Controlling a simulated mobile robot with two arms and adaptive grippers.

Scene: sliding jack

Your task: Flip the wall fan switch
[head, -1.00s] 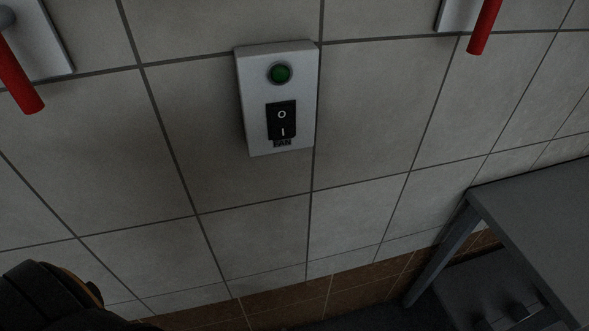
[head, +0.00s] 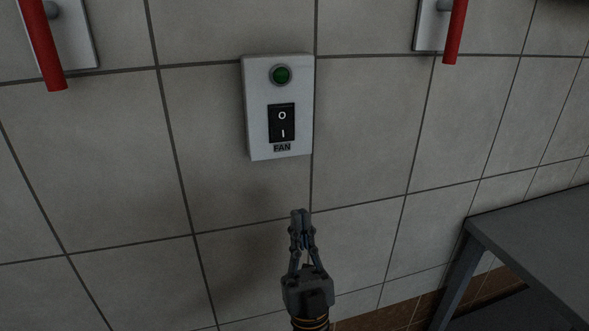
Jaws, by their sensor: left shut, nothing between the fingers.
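The fan switch box (head: 254,110) is a pale grey plate on the tiled wall, near the middle of the head view. It carries a black rocker switch (head: 282,122) marked O above and I below, with a FAN label (head: 282,147) under it. A dark green round lamp (head: 281,75) sits above the rocker. My left gripper (head: 300,214) is shut and empty. It shows below the box, pointing up, apart from the switch in the picture. My right gripper is not in view.
A red lever handle (head: 43,45) on a plate is at the upper left, and another red lever (head: 456,32) at the upper right. A grey table (head: 535,235) stands at the lower right. The wall around the box is bare tile.

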